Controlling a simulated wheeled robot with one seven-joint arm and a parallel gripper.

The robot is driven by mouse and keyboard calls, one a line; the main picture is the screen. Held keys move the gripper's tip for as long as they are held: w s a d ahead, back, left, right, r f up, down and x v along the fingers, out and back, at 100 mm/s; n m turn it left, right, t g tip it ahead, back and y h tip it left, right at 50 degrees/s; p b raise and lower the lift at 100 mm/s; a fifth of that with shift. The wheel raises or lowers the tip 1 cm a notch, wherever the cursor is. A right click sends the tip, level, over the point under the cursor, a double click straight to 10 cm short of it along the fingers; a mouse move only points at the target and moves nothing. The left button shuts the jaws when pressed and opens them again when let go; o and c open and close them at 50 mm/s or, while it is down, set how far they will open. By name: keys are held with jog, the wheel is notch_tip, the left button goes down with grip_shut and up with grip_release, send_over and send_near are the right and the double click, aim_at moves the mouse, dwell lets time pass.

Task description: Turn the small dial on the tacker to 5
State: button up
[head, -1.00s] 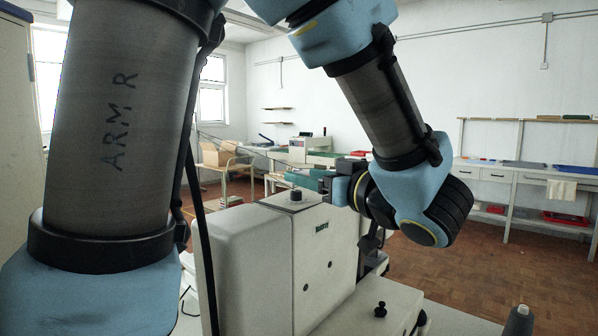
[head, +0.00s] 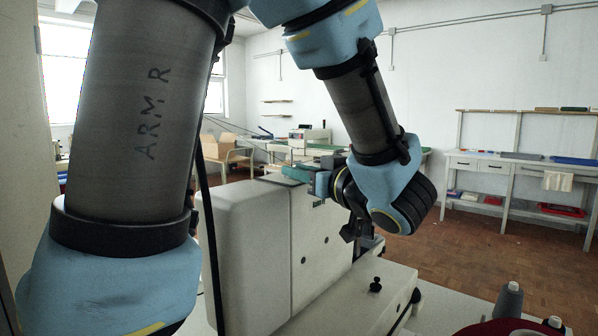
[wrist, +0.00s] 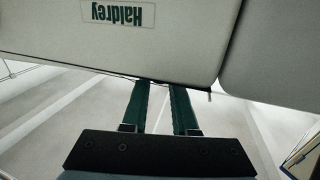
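The tacker (head: 255,245) is the big pale machine in the middle of the head view. Its side, with the Haldrey label (wrist: 118,14), shows upside down in the wrist view. My gripper (head: 293,173) is at the top of the tacker, reaching left across it. In the wrist view its two green fingers (wrist: 157,86) stand apart with a clear gap, their tips at the tacker's top edge. The small dial is not in clear sight in either current view; the fingers or the tacker's edge hide it. I cannot tell whether the fingers touch it.
A black knob (head: 376,285) stands on the tacker's low front bed. Thread cones (head: 508,300) and a dark red round thing (head: 515,328) are at the lower right. A white side table (head: 510,165) stands by the far wall. Open floor lies right of the tacker.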

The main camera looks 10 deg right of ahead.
grip_shut()
jog(key=shift+w+n+g+y, duration=0.1)
jog(key=shift+n+g+y, duration=0.2)
jog(key=shift+y, duration=0.3)
jog(key=n+g+y+p, duration=0.1)
jog(key=n+g+y, duration=0.1)
jog(key=y, duration=0.1)
jog(key=n+g+y+p, duration=0.1)
jog(key=n, duration=0.1)
jog(key=shift+w+d+r+g+p, duration=0.1)
jog(key=shift+w+d+g+p, duration=0.1)
jog(key=shift+d+g+p, duration=0.15)
jog(key=n+g+y, duration=0.1)
jog(key=n+g, duration=0.1)
jog(key=n+g+y+p, duration=0.1)
jog(key=n+g, duration=0.1)
jog(key=g, duration=0.1)
jog(key=n+g+y, duration=0.1)
jog(key=g+y, duration=0.1)
jog(key=g, duration=0.1)
jog(key=shift+w+n, duration=0.35)
jog(key=shift+n, duration=0.05)
jog(key=shift+g, duration=0.45)
jog(key=o, duration=0.6)
grip_release()
jog(key=shift+c, duration=0.2)
